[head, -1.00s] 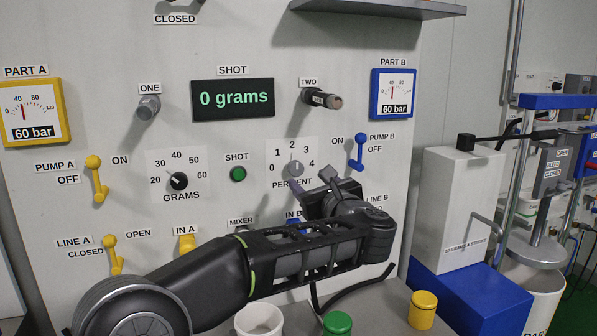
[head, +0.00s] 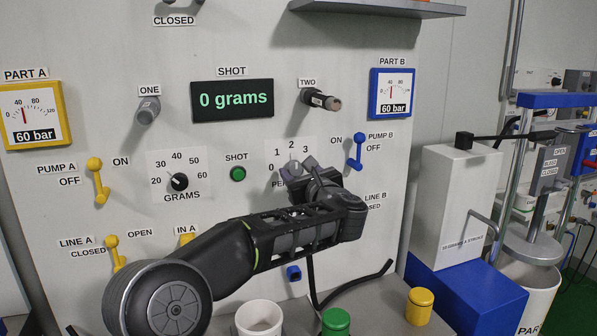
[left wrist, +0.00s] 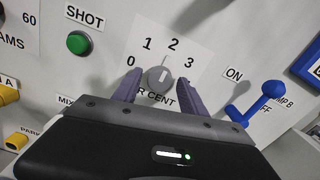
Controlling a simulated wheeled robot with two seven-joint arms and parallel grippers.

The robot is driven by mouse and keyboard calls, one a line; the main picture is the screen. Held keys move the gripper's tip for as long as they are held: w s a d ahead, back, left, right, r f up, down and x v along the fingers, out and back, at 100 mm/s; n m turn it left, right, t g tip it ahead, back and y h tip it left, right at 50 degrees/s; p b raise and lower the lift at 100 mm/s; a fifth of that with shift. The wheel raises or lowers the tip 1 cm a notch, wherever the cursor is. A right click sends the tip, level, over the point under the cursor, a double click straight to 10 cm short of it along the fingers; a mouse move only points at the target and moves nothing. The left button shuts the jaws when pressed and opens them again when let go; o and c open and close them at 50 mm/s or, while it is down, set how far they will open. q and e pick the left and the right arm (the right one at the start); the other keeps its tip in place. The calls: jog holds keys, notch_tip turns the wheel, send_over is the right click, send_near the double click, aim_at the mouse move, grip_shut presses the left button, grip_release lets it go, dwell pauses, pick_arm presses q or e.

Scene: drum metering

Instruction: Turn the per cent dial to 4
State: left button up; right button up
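The per cent dial is a small grey knob (left wrist: 158,78) on a white scale plate (left wrist: 150,40). Its pale pointer line is toward 2 in the left wrist view. The numbers 0, 1, 2 and 3 show; the 4 is hidden behind a finger. My left gripper (left wrist: 157,84) is open, one finger on each side of the knob, with small gaps visible. In the head view, the left gripper (head: 297,168) covers the lower part of the scale plate (head: 283,149), and the knob is mostly hidden. My right gripper is not in view.
The blue pump B lever (head: 357,152) stands close right of the gripper. The green shot button (head: 238,174) and grams dial (head: 179,181) are to the left. A white cup (head: 259,318), green jar (head: 336,322) and yellow jar (head: 420,306) stand below on the shelf.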

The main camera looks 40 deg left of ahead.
pick_arm(q)
grip_shut()
dwell(0.3)
